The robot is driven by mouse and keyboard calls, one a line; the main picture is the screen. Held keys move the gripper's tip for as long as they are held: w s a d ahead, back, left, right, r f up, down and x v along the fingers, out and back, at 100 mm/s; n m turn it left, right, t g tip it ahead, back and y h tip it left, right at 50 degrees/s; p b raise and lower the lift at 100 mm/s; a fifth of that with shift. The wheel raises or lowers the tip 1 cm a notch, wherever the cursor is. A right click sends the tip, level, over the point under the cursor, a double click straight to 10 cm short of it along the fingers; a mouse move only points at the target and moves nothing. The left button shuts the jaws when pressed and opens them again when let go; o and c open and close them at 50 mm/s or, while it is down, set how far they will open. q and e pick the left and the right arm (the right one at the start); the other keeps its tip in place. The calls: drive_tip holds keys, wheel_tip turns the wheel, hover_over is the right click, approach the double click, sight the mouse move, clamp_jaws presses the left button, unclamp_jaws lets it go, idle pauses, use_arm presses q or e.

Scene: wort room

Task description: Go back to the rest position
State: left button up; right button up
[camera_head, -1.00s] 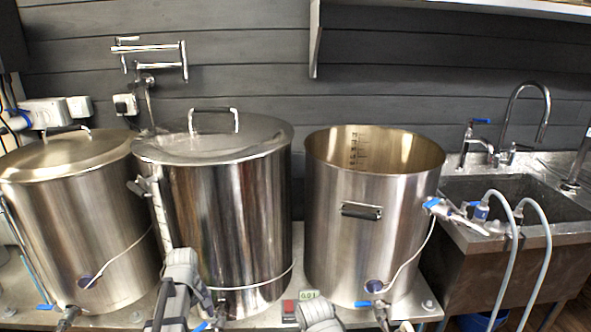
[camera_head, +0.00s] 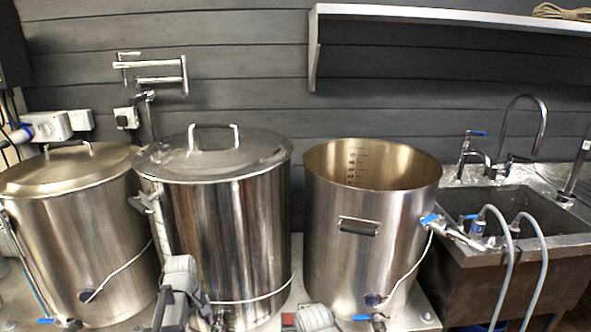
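My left gripper (camera_head: 178,300) is a grey shape at the bottom edge, in front of the middle lidded pot (camera_head: 235,225). Nothing is visibly held by either one.
A lidded pot (camera_head: 85,235) stands at left. A steel sink (camera_head: 520,215) with a tap (camera_head: 540,120) and grey hoses (camera_head: 507,260) is at right. A wall-mounted pot filler (camera_head: 150,75) hangs above the middle pot. A white shelf (camera_head: 450,15) runs along the upper right.

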use_arm(q)
wheel_tip(320, 180, down, 4)
drive_tip(key=b, duration=0.5)
drive_tip(key=shift+f, duration=0.25)
drive_tip(key=shift+w+a+r+m, duration=0.1)
drive_tip(key=shift+w+a+m, duration=0.2)
drive_tip(key=shift+m, duration=0.3)
drive_tip(key=shift+w+a+r+m+p, duration=0.3)
drive_tip(key=shift+w+m, duration=0.4)
drive_tip(key=shift+m, duration=0.8)
drive_tip(key=shift+w+a+r+m+p, duration=0.15)
drive_tip(key=shift+w+a+m, duration=0.35)
drive_tip(key=shift+m, duration=1)
drive_tip(key=shift+w+a+r+m+p, duration=0.2)
drive_tip(key=shift+w+m, duration=0.65)
drive_tip(key=shift+m, duration=0.65)
drive_tip(key=shift+s, duration=0.1)
